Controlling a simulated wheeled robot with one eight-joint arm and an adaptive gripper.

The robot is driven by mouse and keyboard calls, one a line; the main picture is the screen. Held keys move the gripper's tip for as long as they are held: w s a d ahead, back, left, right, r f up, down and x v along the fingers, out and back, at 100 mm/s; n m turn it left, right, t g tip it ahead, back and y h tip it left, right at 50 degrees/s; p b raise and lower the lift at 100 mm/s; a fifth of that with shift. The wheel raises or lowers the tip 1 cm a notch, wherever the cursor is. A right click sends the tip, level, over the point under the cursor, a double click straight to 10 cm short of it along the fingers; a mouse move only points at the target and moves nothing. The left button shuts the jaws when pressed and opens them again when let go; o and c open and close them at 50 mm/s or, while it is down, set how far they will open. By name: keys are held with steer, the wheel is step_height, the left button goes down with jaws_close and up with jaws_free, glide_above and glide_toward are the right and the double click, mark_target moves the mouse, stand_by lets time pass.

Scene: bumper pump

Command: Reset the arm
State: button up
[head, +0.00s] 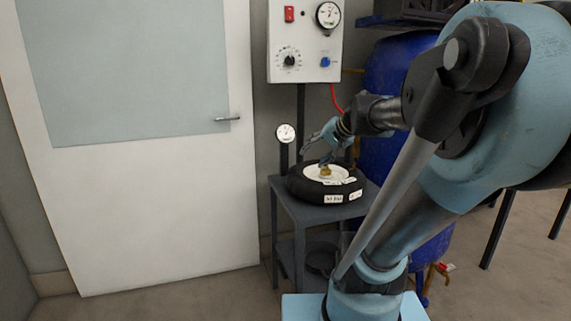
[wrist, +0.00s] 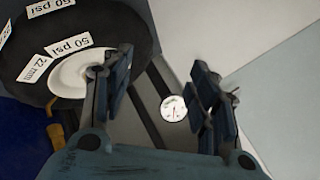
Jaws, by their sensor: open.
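My arm reaches in from the right of the head view, folded over toward a small grey stand. My gripper (head: 314,153) is just above a black tyre with a white hub (head: 300,187). In the wrist view my gripper (wrist: 160,78) has its two dark fingers spread apart, with nothing held between them. The tyre (wrist: 30,75) fills the upper left there, behind the left finger, and bears white labels, some reading "50 psi" and one "22 mm". A brass-coloured fitting (head: 326,171) sits on the hub. A small round gauge (wrist: 173,108) shows between the fingers.
The grey stand (head: 285,216) holds the tyre. A wall panel (head: 306,72) with a dial, knobs and a red switch hangs above. The small gauge (head: 286,134) stands behind the stand. A blue barrel (head: 385,65) is behind my arm. A white door (head: 150,215) and open floor lie left.

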steer(key=s+d+f+n+g+h, duration=0.1)
steer(key=s+d+f+g+h, duration=0.1)
steer(key=s+f, duration=0.7)
steer(key=s+d+f+n+g+h, duration=0.2)
steer(key=s+d+f+h, duration=0.2)
steer(key=s+f, duration=0.5)
steer(key=s+d, duration=0.1)
steer(key=d, duration=0.1)
steer(key=shift+d+f+g, duration=0.4)
steer(key=shift+w+f, duration=0.2)
steer(key=shift+w, duration=0.15)
